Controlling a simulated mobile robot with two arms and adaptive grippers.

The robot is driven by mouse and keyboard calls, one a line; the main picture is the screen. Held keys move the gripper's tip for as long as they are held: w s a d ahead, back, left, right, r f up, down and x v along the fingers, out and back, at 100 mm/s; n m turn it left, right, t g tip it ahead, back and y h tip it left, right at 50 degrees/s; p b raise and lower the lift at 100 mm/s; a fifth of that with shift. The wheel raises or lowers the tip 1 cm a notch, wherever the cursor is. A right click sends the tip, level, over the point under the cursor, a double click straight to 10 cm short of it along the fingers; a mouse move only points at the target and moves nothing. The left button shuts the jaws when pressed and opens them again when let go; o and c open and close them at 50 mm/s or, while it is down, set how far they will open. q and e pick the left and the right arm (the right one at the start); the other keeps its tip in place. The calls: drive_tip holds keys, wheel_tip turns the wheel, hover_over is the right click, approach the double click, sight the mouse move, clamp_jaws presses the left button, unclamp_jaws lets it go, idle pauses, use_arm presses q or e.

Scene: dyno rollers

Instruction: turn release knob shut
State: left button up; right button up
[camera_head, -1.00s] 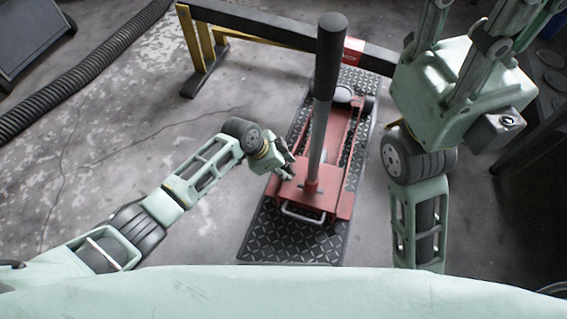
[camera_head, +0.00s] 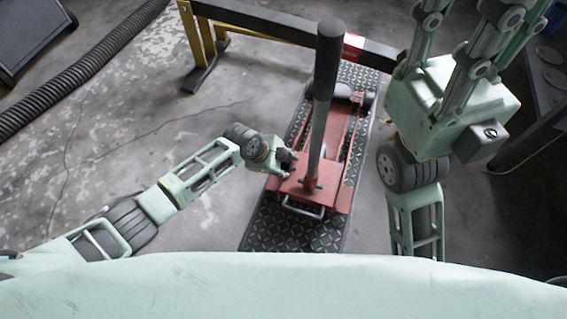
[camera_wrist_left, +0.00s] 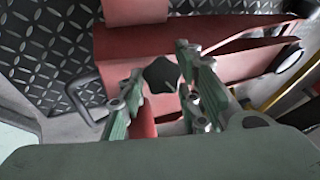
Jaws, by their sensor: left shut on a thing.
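The release knob (camera_wrist_left: 161,75) is a black, star-shaped knob between the two green fingers of my left gripper (camera_wrist_left: 160,90) in the left wrist view. The fingers are shut on it. In the head view my left gripper (camera_head: 287,164) is at the left side of the red floor jack (camera_head: 335,199), near the handle's foot; the knob is too hidden there to make out. The jack's long handle (camera_head: 318,120) with its dark grip stands up toward the camera. My right gripper (camera_head: 468,22) is raised at the upper right, its fingers spread and empty, their tips cut off by the frame.
The jack stands on a dark diamond-plate mat (camera_head: 285,232). A dark beam (camera_head: 270,20) on a yellow stand crosses behind it. A black ribbed hose (camera_head: 80,75) lies at the left. The concrete floor between hose and jack is clear.

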use_arm(q)
drive_tip(key=shift+s+d+f, duration=0.1)
drive_tip(key=shift+s+f, duration=0.1)
drive_tip(key=shift+s, duration=0.1)
drive_tip(key=o, duration=1)
drive_tip(key=shift+o, duration=0.4)
drive_tip(key=shift+w, duration=0.15)
drive_tip(key=shift+r, duration=0.15)
drive_tip(key=v, duration=1.2)
